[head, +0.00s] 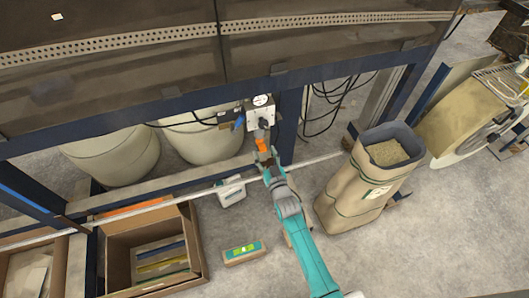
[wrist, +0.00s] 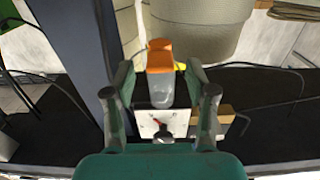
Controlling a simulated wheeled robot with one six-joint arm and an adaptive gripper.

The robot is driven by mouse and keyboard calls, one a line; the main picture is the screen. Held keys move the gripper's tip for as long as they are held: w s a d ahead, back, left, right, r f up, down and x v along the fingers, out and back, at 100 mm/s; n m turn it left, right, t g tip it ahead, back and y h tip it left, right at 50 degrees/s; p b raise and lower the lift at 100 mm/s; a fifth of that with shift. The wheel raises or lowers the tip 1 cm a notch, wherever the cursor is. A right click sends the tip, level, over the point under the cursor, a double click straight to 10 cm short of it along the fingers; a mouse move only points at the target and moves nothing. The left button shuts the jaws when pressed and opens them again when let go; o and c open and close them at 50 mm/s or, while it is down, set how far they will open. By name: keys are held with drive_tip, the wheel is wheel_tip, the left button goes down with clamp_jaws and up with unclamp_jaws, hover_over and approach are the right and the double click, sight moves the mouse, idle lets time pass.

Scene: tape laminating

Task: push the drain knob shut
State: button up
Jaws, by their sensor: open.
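The drain knob (wrist: 160,53) is orange and sits at the end of a clear grey bowl (wrist: 161,90) in the wrist view. In the head view the orange drain knob (head: 263,146) hangs below the gauge unit, just beyond my gripper (head: 268,162). In the wrist view my gripper (wrist: 158,74) is open, one finger on each side of the bowl and knob, with visible gaps. Nothing is held. Whether any part touches the knob cannot be told. The pressure gauge unit (head: 260,108) is fixed to the blue frame; its dial (wrist: 163,122) shows between the fingers.
A blue post (head: 288,125) and black cables (head: 325,105) stand right of the unit. Pale bins (head: 205,137) are behind. A filled sack (head: 350,195) stands at the right. A small carton (head: 243,254) lies on the floor.

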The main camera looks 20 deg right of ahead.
drive_tip(key=shift+w, duration=0.45)
clamp_jaws()
drive_tip(key=shift+r, duration=0.9)
unclamp_jaws()
drive_tip(key=s, duration=1.2)
